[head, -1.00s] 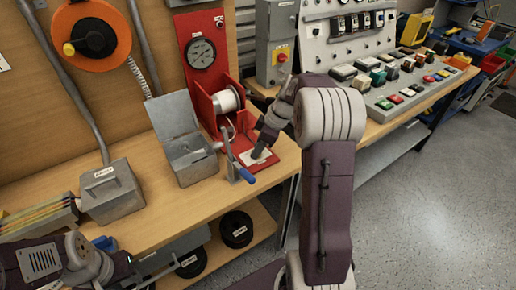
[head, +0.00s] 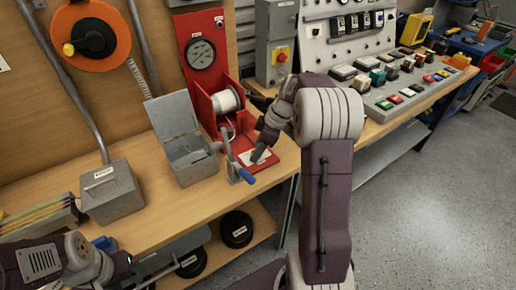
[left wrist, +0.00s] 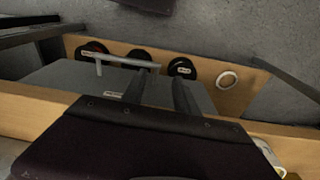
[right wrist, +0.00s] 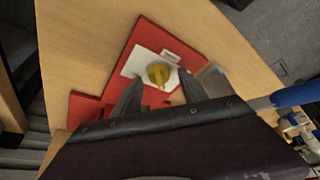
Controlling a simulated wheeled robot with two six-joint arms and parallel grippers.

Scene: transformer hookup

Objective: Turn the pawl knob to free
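The pawl knob (right wrist: 159,73) is yellow and sits on a white plate (right wrist: 134,64) on the red base of the winch stand (head: 281,158). My right gripper (right wrist: 158,92) is open and points down at the knob. In the right wrist view the knob shows in the gap just beyond its fingertips, and I see no contact. In the head view the right gripper (head: 257,154) hides the knob. My left gripper (left wrist: 160,82) is open and empty, low in front of the bench at the left.
A crank with a blue handle (head: 246,176) stands close to the right gripper. An open grey box (head: 196,167) and a closed grey box (head: 112,195) stand to the left. Black spools (head: 236,229) lie on the shelf below. A control console (head: 400,93) is at the right.

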